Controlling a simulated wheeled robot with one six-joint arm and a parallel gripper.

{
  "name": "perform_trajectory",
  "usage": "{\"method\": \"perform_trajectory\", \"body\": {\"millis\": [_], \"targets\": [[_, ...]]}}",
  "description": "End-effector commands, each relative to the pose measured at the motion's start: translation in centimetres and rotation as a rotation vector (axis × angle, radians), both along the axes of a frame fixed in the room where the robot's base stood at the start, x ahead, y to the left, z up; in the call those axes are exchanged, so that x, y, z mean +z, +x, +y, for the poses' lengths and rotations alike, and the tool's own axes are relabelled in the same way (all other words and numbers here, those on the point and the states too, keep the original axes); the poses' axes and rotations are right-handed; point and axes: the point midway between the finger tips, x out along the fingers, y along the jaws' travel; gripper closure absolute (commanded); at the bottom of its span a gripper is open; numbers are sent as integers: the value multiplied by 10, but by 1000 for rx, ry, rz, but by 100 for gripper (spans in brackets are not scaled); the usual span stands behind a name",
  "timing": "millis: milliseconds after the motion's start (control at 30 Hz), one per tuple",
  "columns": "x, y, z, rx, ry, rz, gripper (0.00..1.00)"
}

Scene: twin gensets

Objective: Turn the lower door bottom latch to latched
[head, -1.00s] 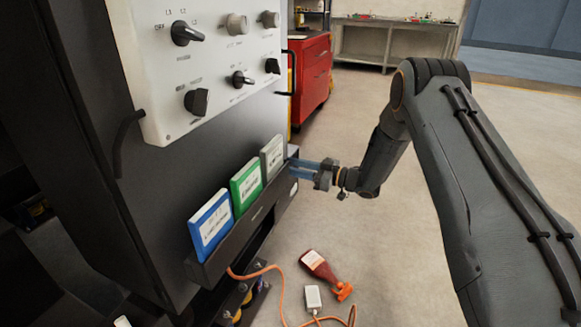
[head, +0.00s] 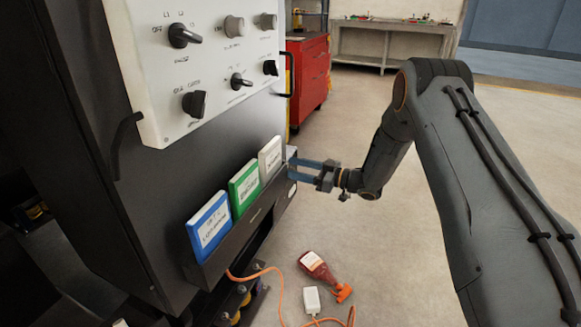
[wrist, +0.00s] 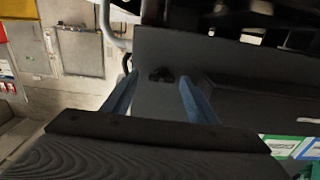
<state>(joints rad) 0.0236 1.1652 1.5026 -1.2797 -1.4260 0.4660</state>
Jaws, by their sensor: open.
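My gripper (head: 294,170) has its blue fingers apart and nothing held. It is at the far right edge of the dark cabinet, beside the end of the document rack. In the wrist view my gripper (wrist: 157,78) points at a dark grey panel (wrist: 215,60). A small black fitting (wrist: 161,74), which looks like the latch, sits on that panel between the two fingertips. I cannot tell whether the fingers touch it, or which way it is turned. The head view does not show this fitting; the cabinet side hides it.
A rack (head: 240,232) with blue (head: 209,224), green (head: 244,187) and white (head: 270,158) binders is on the cabinet front, below a white control panel (head: 210,60). A dark red bottle (head: 318,266) and orange cable (head: 262,270) lie on the floor. A red tool cabinet (head: 308,75) stands behind.

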Motion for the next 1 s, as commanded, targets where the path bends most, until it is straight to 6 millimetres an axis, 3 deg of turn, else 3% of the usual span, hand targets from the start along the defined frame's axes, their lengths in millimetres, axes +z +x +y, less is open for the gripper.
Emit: {"method": "perform_trajectory", "body": {"millis": [200,400,833,1000], "targets": [[1,-11,-36,-4,1,0,47],[2,-18,-58,-2,2,-2,47],[2,-20,-63,-4,-1,-2,47],[18,-3,-59,-83,-69,-10,47]]}}
